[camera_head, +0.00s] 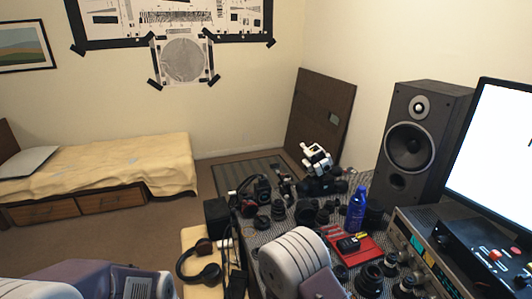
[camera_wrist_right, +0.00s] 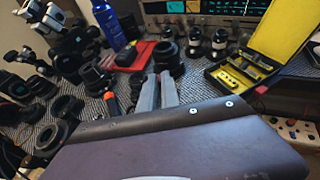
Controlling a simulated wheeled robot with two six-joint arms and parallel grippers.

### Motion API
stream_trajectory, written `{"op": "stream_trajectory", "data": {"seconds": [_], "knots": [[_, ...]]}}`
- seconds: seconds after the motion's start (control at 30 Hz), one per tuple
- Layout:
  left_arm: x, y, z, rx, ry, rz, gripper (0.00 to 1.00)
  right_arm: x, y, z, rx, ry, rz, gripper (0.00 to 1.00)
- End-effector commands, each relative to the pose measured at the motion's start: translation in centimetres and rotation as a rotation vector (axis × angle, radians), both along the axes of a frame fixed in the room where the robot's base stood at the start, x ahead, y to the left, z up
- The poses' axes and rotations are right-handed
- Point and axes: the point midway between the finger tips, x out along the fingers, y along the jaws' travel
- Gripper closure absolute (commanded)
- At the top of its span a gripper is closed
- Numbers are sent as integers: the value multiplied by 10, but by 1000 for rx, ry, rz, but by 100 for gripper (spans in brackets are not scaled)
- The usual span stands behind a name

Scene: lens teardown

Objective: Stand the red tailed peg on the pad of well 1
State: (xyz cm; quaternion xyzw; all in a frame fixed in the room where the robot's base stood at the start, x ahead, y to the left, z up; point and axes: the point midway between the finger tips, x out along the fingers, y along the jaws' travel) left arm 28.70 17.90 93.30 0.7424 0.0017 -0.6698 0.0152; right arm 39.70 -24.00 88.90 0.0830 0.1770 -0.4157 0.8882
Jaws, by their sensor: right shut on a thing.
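My right gripper (camera_wrist_right: 158,82) shows in the right wrist view as two grey fingers reaching over the patterned mat. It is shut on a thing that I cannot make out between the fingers. I cannot pick out the red tailed peg in either view. An open yellow case (camera_wrist_right: 272,38) stands at the right of the wrist view, with a yellow insert (camera_wrist_right: 237,79) holding small pale parts or holes. I cannot tell whether well 1 is there. My left arm enters at the lower left of the head view; its gripper is out of the picture.
Black lens parts (camera_head: 370,277) crowd the desk. A blue bottle (camera_head: 357,208), a red tray (camera_head: 367,246) and a speaker (camera_head: 425,150) stand near. An orange-handled tool (camera_wrist_right: 111,103) lies left of my fingers. Headphones (camera_head: 200,262) lie at left. Little desk room is free.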

Motion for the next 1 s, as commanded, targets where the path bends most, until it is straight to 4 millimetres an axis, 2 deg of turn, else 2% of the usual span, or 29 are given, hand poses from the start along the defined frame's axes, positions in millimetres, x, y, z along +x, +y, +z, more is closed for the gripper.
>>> {"op": "stream_trajectory", "data": {"seconds": [0.03, 0.1, 0.23, 0.47, 1.0], "knots": [[0, 0, 0, 0, 0, 0, 64, 2, 20, 1, 1, -3, 33, 100], [0, 0, 0, 0, 0, 0, 64, 1, 40, 1, 1, -1, 55, 100], [0, 0, 0, 0, 0, 0, 64, -4, 61, 0, 1, -1, 49, 100], [0, 0, 0, 0, 0, 0, 64, -18, 53, -6, -2, 3, -30, 100], [0, 0, 0, 0, 0, 0, 64, -18, 53, -6, -2, 0, -24, 100]]}}
